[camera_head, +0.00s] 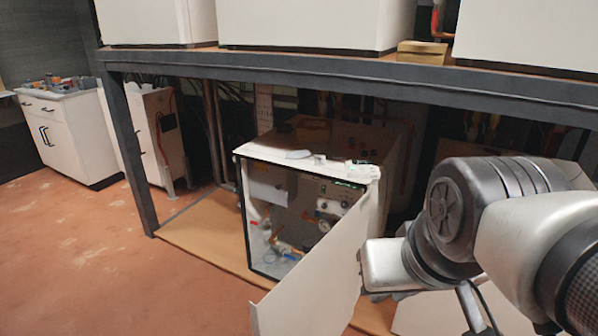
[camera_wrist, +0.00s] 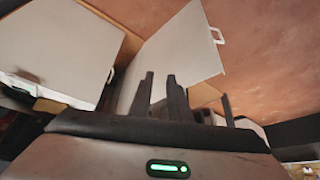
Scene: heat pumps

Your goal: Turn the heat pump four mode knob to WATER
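Beneath the dark shelf, a white heat pump cabinet (camera_head: 272,222) stands with its front door (camera_head: 318,285) swung open. Inside it, a dark panel (camera_head: 332,194) carries gauges and small knobs; the number four and the WATER mark are too small to make out. My arm reaches in from the right, and my gripper's fingers are hidden in the head view. In the wrist view, my gripper (camera_wrist: 160,82) has two dark fingers slightly apart, with a strip of white behind them and nothing visibly held. A white door with a handle (camera_wrist: 218,36) lies beyond the fingers in that view.
The shelf's dark beam (camera_head: 340,75) runs above the cabinet, with a post (camera_head: 130,150) at left. White units (camera_head: 305,22) stand on the shelf. A white side cabinet (camera_head: 70,140) stands far left. The reddish floor (camera_head: 80,250) at left is clear.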

